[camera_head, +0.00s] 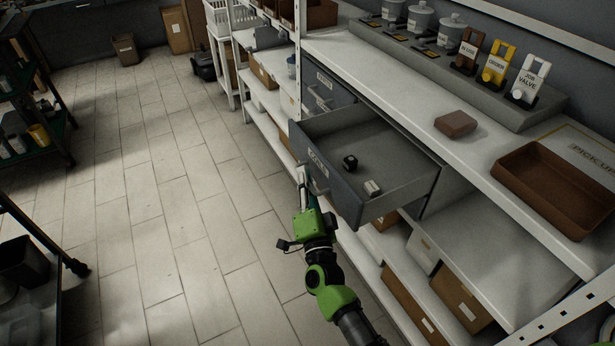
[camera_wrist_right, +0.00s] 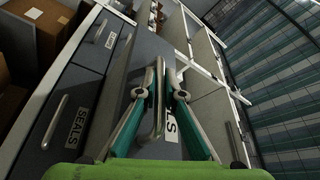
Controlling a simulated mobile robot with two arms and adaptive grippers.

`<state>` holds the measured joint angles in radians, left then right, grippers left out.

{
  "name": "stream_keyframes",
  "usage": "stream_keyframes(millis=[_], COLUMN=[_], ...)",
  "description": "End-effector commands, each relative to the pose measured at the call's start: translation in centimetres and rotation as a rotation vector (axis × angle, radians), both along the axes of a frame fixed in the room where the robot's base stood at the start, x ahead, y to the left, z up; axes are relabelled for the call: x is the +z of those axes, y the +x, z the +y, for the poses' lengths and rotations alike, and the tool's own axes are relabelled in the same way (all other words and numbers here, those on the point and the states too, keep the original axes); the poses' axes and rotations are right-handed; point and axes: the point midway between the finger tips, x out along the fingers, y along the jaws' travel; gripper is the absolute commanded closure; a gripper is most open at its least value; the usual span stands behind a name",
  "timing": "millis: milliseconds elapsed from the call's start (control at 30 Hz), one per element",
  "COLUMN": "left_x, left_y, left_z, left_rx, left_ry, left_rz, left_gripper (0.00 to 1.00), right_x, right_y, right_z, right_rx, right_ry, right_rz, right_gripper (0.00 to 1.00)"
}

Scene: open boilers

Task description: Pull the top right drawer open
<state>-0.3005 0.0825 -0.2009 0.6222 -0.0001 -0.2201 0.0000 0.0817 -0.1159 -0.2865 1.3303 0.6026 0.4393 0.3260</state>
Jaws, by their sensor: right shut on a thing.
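The grey drawer (camera_head: 352,188) under the worktop stands pulled well out, and its inside shows. A small black item (camera_head: 349,162) and a small whitish item (camera_head: 372,187) lie in it. My right gripper (camera_head: 302,178) is at the drawer's front. In the wrist view my right gripper (camera_wrist_right: 160,88) is shut on the drawer's metal bar handle (camera_wrist_right: 158,118), with a finger on each side. My left gripper is not in view.
Another grey drawer (camera_head: 322,88) is shut farther back. The worktop carries a brown block (camera_head: 455,123), a brown tray (camera_head: 511,178) and a rack of labelled valve tags (camera_head: 495,66). Boxes (camera_head: 465,297) fill the shelf below. The tiled floor (camera_head: 165,190) left of my arm is clear.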

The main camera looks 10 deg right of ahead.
Motion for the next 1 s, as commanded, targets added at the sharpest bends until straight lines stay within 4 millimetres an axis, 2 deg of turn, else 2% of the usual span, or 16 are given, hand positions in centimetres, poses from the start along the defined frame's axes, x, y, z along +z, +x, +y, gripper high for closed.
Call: stream_keyframes(millis=[200, 233, 633, 767, 1000], left_x=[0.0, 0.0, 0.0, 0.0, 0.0], left_y=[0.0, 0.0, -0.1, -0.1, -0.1], left_z=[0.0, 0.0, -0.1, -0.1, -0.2], left_rx=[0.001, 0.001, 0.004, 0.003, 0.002], left_ry=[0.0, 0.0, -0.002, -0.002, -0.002], left_rz=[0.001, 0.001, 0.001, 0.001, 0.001], left_gripper=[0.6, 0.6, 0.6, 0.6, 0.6], right_x=[-0.1, -0.1, -0.2, -0.6, -1.8], right_y=[0.0, 0.0, -0.4, -2.1, -7.2], right_z=[0.0, 0.0, -0.1, -0.1, -0.2], right_rx=[0.0, 0.0, 0.0, 0.0, 0.0], right_ry=[0.001, 0.001, 0.001, 0.001, 0.0], right_rz=[0.002, 0.002, 0.001, 0.002, 0.004], right_gripper=[1.0, 0.84, 0.84, 0.84, 0.84])
